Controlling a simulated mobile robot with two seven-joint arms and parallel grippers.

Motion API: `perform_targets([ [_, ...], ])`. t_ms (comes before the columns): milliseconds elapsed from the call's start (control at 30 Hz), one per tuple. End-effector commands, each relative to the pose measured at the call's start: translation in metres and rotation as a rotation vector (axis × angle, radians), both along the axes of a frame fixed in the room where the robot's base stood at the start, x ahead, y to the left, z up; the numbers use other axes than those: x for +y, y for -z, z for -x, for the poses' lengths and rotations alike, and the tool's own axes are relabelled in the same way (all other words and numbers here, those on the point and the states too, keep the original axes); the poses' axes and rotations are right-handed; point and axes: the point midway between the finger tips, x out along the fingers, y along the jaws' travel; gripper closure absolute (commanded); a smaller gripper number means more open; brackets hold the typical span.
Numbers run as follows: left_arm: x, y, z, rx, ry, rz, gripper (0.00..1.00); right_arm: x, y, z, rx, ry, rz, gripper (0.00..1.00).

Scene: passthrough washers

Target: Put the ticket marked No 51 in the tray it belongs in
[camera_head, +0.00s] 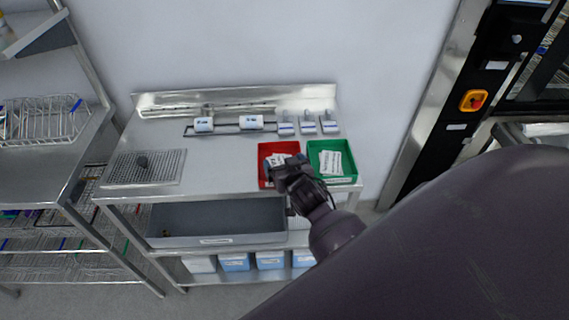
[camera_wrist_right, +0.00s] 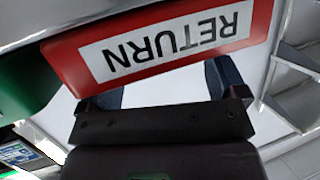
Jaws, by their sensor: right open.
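My right gripper (camera_head: 284,172) is at the front of the red tray (camera_head: 264,151) in the head view. In the right wrist view its open, dark fingers (camera_wrist_right: 160,88) point at the red tray's front wall (camera_wrist_right: 55,50), which carries a white "RETURN" label. A pale surface shows between the fingers; I cannot tell what it is. White paper (camera_head: 278,159) lies in the red tray, partly hidden by the gripper. The green tray (camera_head: 313,146) to its right holds white papers (camera_head: 330,162). No number 51 is legible on any paper. My left gripper is out of view.
The steel table (camera_head: 220,179) has a wire mat (camera_head: 120,168) with a dark object on it at left. A grey bin (camera_head: 220,222) sits below. The table's middle is clear.

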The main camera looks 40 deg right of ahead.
Motion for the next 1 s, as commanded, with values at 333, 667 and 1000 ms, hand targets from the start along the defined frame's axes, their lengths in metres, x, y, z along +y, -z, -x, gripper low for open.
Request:
perform_targets([
  [333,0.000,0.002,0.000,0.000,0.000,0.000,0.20,0.006,-0.005,0.022,0.002,0.001,-0.002,0.10],
  [667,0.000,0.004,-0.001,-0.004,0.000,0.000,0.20,0.020,-0.022,0.074,0.001,0.001,-0.002,0.10],
  [1000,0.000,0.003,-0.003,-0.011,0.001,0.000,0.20,0.026,-0.031,0.099,0.000,0.000,0.000,0.10],
])
